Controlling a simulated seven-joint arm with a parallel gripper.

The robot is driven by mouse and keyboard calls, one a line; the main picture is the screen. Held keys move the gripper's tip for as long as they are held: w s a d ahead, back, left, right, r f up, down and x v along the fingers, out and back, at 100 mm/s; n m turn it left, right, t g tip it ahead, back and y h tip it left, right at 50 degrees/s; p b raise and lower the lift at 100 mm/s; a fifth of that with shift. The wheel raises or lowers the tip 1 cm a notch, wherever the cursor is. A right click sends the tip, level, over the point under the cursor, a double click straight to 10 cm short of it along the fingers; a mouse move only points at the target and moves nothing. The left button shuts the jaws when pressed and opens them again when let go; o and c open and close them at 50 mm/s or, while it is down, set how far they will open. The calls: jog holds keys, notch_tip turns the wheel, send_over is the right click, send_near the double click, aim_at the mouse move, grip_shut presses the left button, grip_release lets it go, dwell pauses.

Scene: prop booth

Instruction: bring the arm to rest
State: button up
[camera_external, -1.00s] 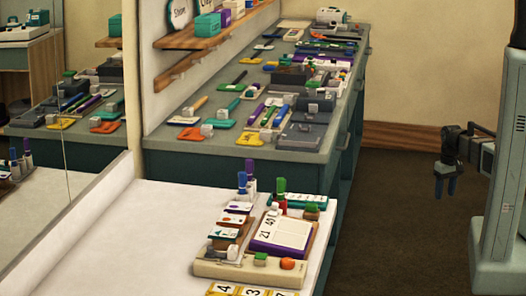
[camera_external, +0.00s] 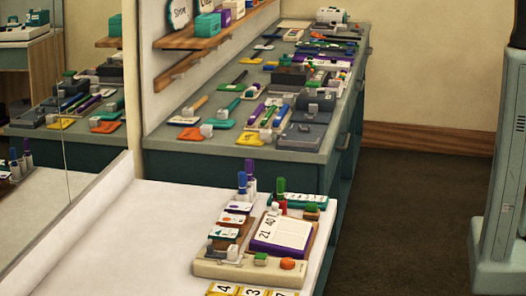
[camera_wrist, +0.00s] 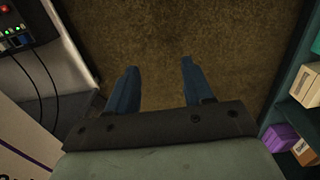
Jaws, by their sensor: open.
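My gripper (camera_wrist: 157,84) shows in the wrist view. Its two blue fingers are spread apart with nothing between them, so it is open and empty. Brown floor (camera_wrist: 150,35) lies beyond the fingertips. The gripper is out of sight in the external view, where only my grey column (camera_external: 497,170) shows at the right edge.
In the external view a white table (camera_external: 110,235) holds a cream tray (camera_external: 215,270) with cards and markers. A long counter (camera_external: 230,150) full of small props stands behind it. The floor (camera_external: 420,220) between counter and column is clear. Shelved boxes (camera_wrist: 300,85) are at right in the wrist view.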

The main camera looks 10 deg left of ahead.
jog(key=s+f+g, duration=0.3)
jog(key=s+f, duration=0.6)
jog(key=s, duration=0.5)
jog(key=s+f+g, duration=0.3)
jog(key=s+f, duration=0.7)
jog(key=s, duration=0.4)
jog(key=shift+s+g, duration=0.3)
jog(key=shift+s, duration=0.05)
